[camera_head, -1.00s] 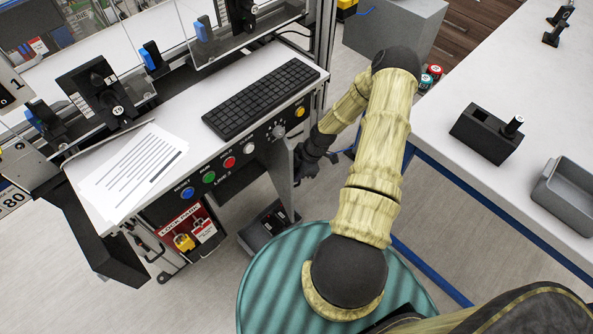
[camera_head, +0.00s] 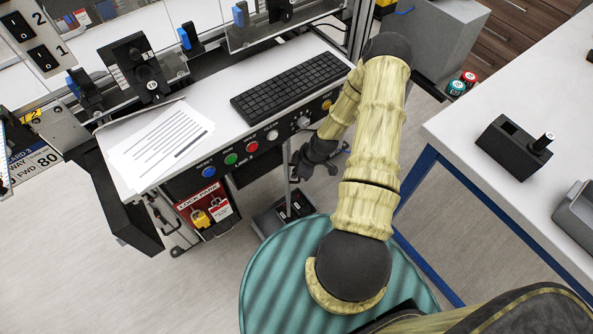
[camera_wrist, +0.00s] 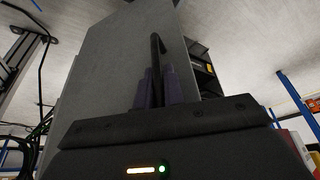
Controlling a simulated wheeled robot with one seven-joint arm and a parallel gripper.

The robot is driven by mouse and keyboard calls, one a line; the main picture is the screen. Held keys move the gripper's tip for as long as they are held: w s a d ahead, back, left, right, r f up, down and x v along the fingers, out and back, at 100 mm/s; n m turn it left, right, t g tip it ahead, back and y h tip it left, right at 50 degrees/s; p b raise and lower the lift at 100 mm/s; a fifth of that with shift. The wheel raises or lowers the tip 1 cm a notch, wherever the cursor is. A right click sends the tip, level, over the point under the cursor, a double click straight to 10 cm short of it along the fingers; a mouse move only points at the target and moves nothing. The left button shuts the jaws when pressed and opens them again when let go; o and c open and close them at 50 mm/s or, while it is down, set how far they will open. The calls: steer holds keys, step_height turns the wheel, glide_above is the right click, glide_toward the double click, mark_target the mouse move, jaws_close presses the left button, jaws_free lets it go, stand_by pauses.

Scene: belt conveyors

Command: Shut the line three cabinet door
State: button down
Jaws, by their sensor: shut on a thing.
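The line three cabinet door (camera_head: 289,182) stands open under the console marked LINE 3, seen nearly edge-on in the head view. In the wrist view it is a large grey panel (camera_wrist: 108,75) filling the middle. My gripper (camera_head: 318,160) is at the door's right side, below the console's front edge. In the wrist view my gripper (camera_wrist: 160,88) has its dark purple fingers shut on the black bar handle (camera_wrist: 157,58) of the door.
The console holds a keyboard (camera_head: 290,85), papers (camera_head: 160,143) and a row of coloured buttons (camera_head: 231,159). A LOCK PARK panel (camera_head: 208,212) hangs at its lower left. A white table (camera_head: 480,70) with blue legs stands at right. A black box (camera_head: 283,213) sits low by the door.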

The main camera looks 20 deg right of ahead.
steer(key=shift+w+d+r, duration=0.1)
steer(key=c, duration=1.5)
jaws_free()
steer(key=p+v, duration=0.2)
steer(key=v, duration=1.5)
steer(key=shift+d+r, duration=0.1)
steer(key=shift+d, duration=0.05)
